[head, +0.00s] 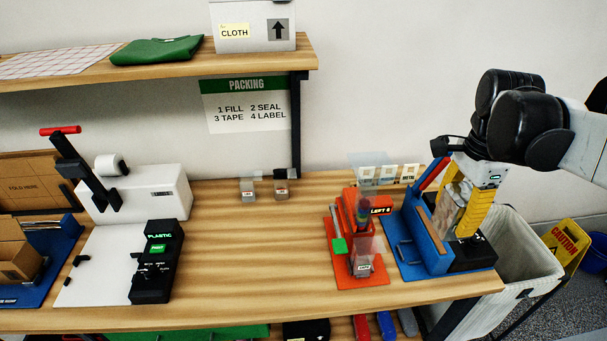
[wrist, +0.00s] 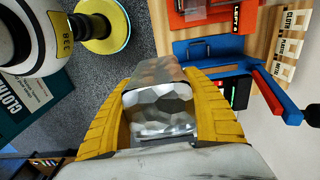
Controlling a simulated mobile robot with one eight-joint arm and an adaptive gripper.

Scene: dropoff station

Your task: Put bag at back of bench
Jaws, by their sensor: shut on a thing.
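My gripper (head: 462,236) has yellow fingers and points down at the right end of the wooden bench (head: 250,270), by the blue device (head: 418,240). It is shut on a shiny, faceted silver bag (wrist: 160,112), which fills the space between the fingers (wrist: 160,92) in the wrist view. In the head view the bag (head: 451,208) looks brownish and clear, partly hidden by a finger. Its lower end is near the blue device; I cannot tell whether they touch. At the back of the bench stand two small clear containers (head: 248,193) and a row of label cards (head: 388,175).
An orange device (head: 357,235) stands left of the blue one. A white sealing machine (head: 145,190) with a black control box (head: 157,265) is at the left. The middle of the bench is clear. A lined bin (head: 525,250) and yellow caution sign (head: 563,245) stand right of the bench.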

